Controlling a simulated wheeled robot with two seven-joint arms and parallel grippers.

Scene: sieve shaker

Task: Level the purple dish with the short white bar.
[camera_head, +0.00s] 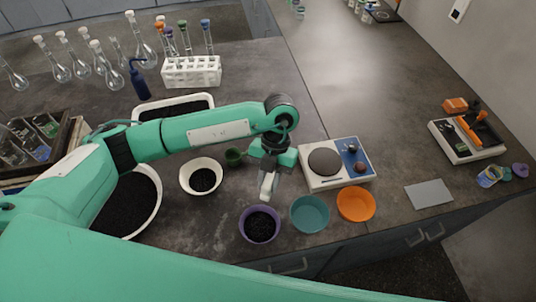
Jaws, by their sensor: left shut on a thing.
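The purple dish (243,235) stands near the bench's front edge, with black grains inside. My left gripper (268,178) is above and slightly behind the dish, pointing down. It is shut on a short white bar (267,188), which hangs just over the dish's back rim. Whether the bar touches the rim or the grains, I cannot tell. The grain surface inside the dish looks dark, and its exact level is hard to make out. My right gripper is not in view.
A teal bowl (310,227) and an orange bowl (356,218) stand right of the purple dish. A white bowl (188,186) with black grains is behind left. A balance (318,184) stands behind right. A large white basin (158,194) is at left. A grey plate (429,194) lies farther right.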

